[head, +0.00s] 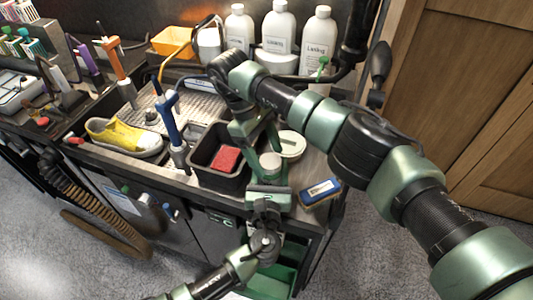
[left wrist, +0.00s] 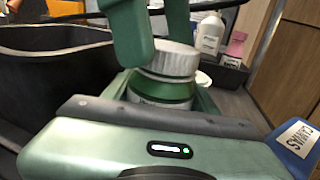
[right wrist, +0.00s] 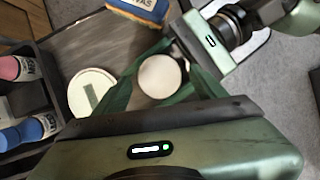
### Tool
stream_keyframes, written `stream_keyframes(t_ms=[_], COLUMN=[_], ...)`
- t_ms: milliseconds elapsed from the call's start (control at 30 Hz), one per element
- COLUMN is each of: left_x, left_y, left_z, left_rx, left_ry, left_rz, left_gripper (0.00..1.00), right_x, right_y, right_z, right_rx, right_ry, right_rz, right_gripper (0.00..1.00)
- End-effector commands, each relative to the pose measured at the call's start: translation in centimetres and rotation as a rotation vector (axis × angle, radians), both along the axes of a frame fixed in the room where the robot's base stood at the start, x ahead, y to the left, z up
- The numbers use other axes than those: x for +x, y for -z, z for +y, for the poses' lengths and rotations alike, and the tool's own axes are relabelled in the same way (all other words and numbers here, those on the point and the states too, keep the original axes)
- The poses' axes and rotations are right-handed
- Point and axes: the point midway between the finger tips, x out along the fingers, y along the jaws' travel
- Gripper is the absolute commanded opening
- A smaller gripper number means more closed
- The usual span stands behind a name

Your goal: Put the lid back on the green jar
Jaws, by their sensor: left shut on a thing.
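The green jar (left wrist: 160,92) stands upright at the counter's front, right of the black bin, with a white label partly hidden. The white lid (left wrist: 168,57) sits on top of the jar; it also shows from above in the right wrist view (right wrist: 160,77). I cannot tell whether it is fully seated. My left gripper (head: 268,190) is shut around the jar's body from the front. My right gripper (right wrist: 158,68) points down from above, its fingers apart on either side of the lid, with no clear grip on it.
A round white tin (head: 291,145) stands just behind the jar. A blue-and-tan brush (head: 320,192) lies to the right near the counter edge. The black bin (head: 205,177) holds a red block (head: 227,159). A yellow sneaker (head: 124,137) and white bottles (head: 318,42) stand farther off.

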Motion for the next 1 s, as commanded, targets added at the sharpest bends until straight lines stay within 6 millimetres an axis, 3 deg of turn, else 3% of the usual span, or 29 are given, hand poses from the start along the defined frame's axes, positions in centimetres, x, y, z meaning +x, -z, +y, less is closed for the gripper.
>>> stream_keyframes(t_ms=[267,633,1000], left_x=[-0.1,-0.1,-0.1], left_y=[0.1,0.1,0.1], left_z=[-0.1,-0.1,0.0], left_rx=[0.000,0.000,0.000], left_ry=[0.002,0.001,0.001], left_rz=[0.002,0.002,0.002], left_gripper=[0.00,0.00,0.00], right_x=[0.0,0.1,0.0], right_y=[-0.2,-4.3,-4.5], right_z=[-0.1,-0.1,-0.1], right_rx=[-0.001,-0.002,0.001], right_ry=[-0.001,-0.002,-0.010], right_rz=[-0.002,-0.002,0.003], right_gripper=[0.70,0.70,0.67])
